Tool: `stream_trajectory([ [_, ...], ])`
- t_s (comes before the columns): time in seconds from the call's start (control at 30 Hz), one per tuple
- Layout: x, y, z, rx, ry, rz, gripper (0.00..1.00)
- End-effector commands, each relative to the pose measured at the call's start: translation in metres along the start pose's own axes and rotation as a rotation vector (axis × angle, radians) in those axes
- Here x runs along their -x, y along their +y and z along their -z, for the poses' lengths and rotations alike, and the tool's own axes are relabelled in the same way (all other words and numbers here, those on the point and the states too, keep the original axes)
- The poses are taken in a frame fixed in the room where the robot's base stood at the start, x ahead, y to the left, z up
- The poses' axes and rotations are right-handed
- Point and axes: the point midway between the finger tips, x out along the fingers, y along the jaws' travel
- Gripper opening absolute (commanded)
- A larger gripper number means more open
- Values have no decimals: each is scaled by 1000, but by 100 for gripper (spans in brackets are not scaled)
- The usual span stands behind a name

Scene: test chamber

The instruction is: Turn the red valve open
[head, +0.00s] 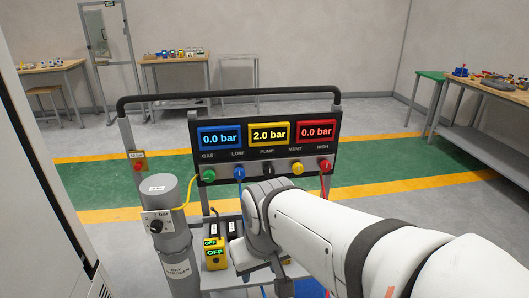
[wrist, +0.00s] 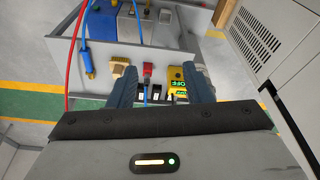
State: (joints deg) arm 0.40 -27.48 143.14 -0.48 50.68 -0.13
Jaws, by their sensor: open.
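In the wrist view, a small red part (wrist: 148,70), which looks like the red valve handle, shows between the fingers of my gripper (wrist: 160,78), nearer the left finger. The fingers are spread apart with nothing clamped between them. I cannot tell how far the red part is beyond the fingertips or whether they touch it. In the head view, my gripper (head: 262,245) is low in front of the cart, right of a yellow box (head: 215,257) marked OFF. The arm hides the red part there.
The gauge panel (head: 265,167) reads 0.0, 2.0 and 0.0 bar. A grey cylinder (head: 174,255) with a black knob stands left of the gripper. Red (wrist: 73,75) and blue hoses hang close by in the wrist view. A brass-coloured fitting (wrist: 120,67) lies beside the left finger.

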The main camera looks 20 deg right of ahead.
Motion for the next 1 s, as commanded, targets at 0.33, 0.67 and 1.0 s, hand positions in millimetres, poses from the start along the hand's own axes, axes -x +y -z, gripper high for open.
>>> stream_trajectory([
  [0.33, -63, 120, 150, -99, 400, -203, 59],
  [0.67, -127, 299, 266, -47, 925, -368, 59],
  [1.0, -165, 393, 268, 45, 1252, -373, 59],
])
